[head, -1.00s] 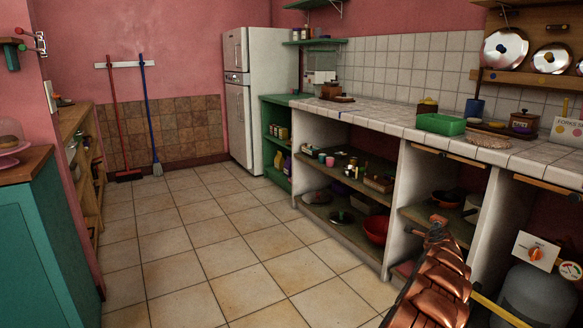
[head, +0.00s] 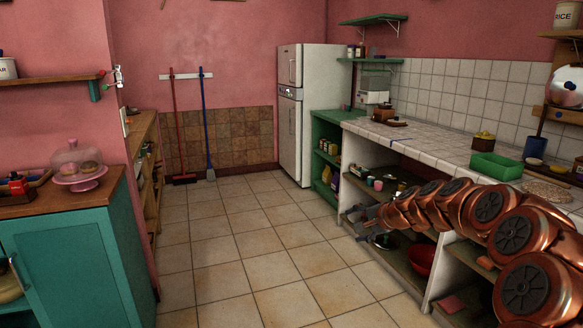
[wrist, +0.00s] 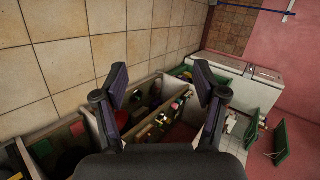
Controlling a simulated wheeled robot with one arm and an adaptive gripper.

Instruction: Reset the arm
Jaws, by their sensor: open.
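My arm is a copper-coloured chain of links that reaches in from the right of the head view. My gripper (head: 366,219) is small and dark at its far end, in front of the open shelves under the counter. In the wrist view my gripper (wrist: 160,86) shows two dark fingers spread wide apart, with nothing between them. The open shelf unit (wrist: 150,133) lies beyond the fingers and appears turned on its side. In the head view my arm hides part of the lower shelves.
The tiled counter (head: 425,150) runs along the right, with a green tray (head: 496,166) on top. A red bowl (head: 421,259) sits on a low shelf. A white fridge (head: 325,100) stands at the back. A teal cabinet (head: 75,255) is at left. The tiled floor (head: 235,250) between is clear.

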